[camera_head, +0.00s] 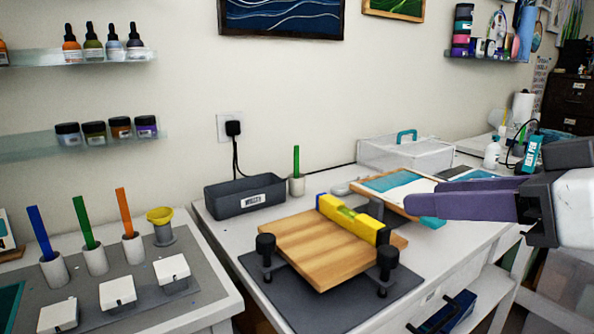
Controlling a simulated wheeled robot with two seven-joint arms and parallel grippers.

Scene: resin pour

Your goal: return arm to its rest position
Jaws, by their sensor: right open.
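My right gripper (418,206) comes in from the right edge on a white arm link. Its purple fingers point left, and one finger largely covers the other in this view. It is open, and nothing shows between the fingers. It appears in front of the right end of a tray with a teal and white panel (402,181); I cannot tell how far above it. A wooden board (310,252) rests on black-knobbed supports on a dark mat (365,316), with a yellow level (345,216) lying on it. My left gripper is out of view.
A grey labelled bin (243,198) and a green stick in a white cup (297,185) stand behind the board. A clear box (405,153) sits at the back. The left table holds coloured sticks in cups, a yellow funnel (160,215) and white-lidded boxes.

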